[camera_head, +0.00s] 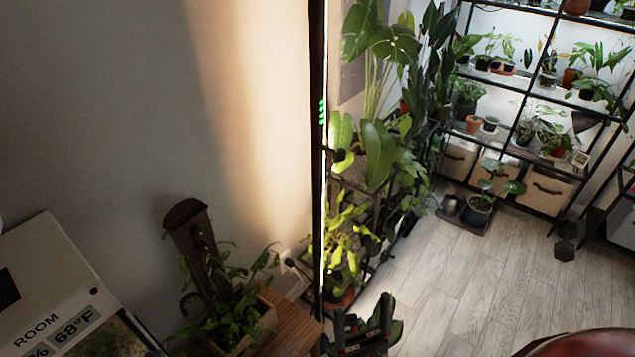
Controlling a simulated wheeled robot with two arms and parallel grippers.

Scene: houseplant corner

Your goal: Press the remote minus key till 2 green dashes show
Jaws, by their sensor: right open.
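A tall, thin black upright (317,200) stands in the middle of the head view, with a bright lit strip along its edge. Several small green dashes (321,112) glow on its upper part; they are too small to count surely. My right gripper (363,310) is at the bottom centre, its two dark fingers apart and nothing seen between them. It is in front of plant leaves, right of the upright's lower end. I cannot make out a remote or its minus key in this view. My left gripper is not in view.
A wooden stand with a potted trailing plant (232,315) is at the lower left, beside a white box (50,270) with a temperature display. Dense plants (375,150) fill the centre. A black shelf (505,120) stands behind. The wooden floor (455,275) has free room; a reddish rounded surface (585,345) is lower right.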

